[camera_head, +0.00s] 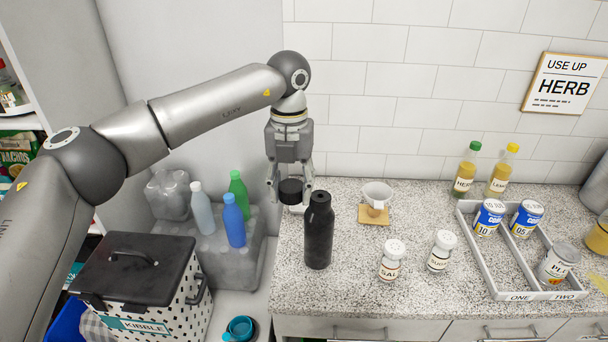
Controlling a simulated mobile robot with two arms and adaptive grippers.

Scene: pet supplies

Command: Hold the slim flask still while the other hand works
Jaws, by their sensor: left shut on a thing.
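The slim flask (318,236), a black bottle with a black cap, stands upright on the speckled counter near its left end. My left gripper (290,188) points down just behind and to the left of it. Its fingers are shut on a short, dark round thing (291,191), which looks separate from the flask. Something pale shows below that thing, partly hidden by the flask; I cannot tell what it is. Whether a finger touches the flask is unclear. My right gripper is not in view.
A white cup (377,194) is right of the flask, with salt (392,262) and sugar (440,252) shakers nearer the front. A divided tray (515,265) holds several cans. Two bottles (467,168) stand behind it. A kibble bin (150,300) is left, below the counter.

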